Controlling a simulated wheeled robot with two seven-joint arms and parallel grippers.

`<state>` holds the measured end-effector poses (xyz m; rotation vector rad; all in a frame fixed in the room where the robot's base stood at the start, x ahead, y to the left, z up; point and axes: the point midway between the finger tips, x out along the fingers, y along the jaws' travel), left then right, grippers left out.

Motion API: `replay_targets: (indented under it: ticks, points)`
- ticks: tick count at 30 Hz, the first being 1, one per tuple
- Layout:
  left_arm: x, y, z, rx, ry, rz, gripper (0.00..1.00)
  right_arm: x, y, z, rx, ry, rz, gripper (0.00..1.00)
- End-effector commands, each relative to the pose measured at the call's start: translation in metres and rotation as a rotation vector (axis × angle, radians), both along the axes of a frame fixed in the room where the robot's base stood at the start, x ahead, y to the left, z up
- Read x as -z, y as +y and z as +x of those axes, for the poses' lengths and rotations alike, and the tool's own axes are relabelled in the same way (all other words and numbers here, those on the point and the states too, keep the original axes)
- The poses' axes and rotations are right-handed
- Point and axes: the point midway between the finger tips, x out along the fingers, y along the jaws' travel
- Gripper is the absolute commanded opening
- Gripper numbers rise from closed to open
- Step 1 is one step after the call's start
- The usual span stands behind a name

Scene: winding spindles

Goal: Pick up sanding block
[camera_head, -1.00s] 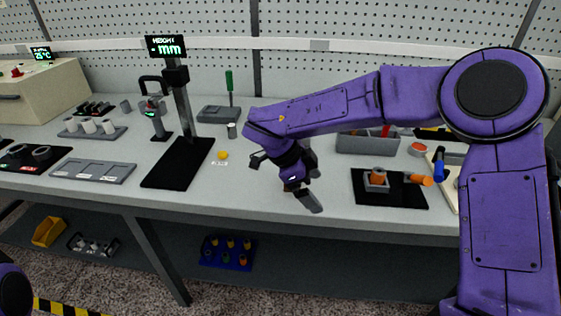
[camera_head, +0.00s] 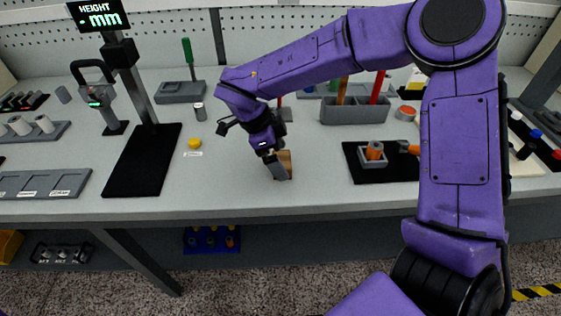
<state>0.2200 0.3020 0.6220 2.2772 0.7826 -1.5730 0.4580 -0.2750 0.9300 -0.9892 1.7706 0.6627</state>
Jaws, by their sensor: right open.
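A small tan-brown block (camera_head: 286,158), which looks like the sanding block, sits on the bench near its front middle, mostly hidden behind my right gripper. My right gripper (camera_head: 251,147) is open over the bench, reaching in from the right. One dark finger is at its left. The other, greyish finger overlaps the block in the picture. I cannot tell whether that finger touches the block. My left gripper is out of view.
A black mat (camera_head: 352,165) with an orange-topped part and an orange-handled tool lies to the right. A grey bin (camera_head: 345,114) stands behind it. A height gauge with a black base (camera_head: 143,165) and a yellow knob (camera_head: 194,143) are to the left. The bench's front edge is close.

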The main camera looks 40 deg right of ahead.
Motion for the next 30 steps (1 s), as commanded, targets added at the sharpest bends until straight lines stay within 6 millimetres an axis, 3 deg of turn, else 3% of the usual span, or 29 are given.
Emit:
replay_targets:
  ticks: [3, 10, 15, 25, 30]
  points:
    - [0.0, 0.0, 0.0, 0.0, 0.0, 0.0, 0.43, 0.014, -0.005, -0.003, 0.0, 0.001, 0.0, 1.0]
    - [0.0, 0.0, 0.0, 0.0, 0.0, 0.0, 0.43, 0.016, -0.006, -0.003, 0.001, -0.001, 0.001, 1.0]
    - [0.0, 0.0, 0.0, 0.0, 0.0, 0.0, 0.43, 0.016, -0.006, -0.003, 0.001, -0.001, 0.001, 0.47]
    - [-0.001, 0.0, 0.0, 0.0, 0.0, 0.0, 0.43, 0.012, -0.006, -0.003, 0.0, -0.003, 0.001, 0.47]
    - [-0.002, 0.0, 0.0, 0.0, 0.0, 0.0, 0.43, -0.009, -0.006, -0.002, 0.001, -0.005, 0.001, 0.47]
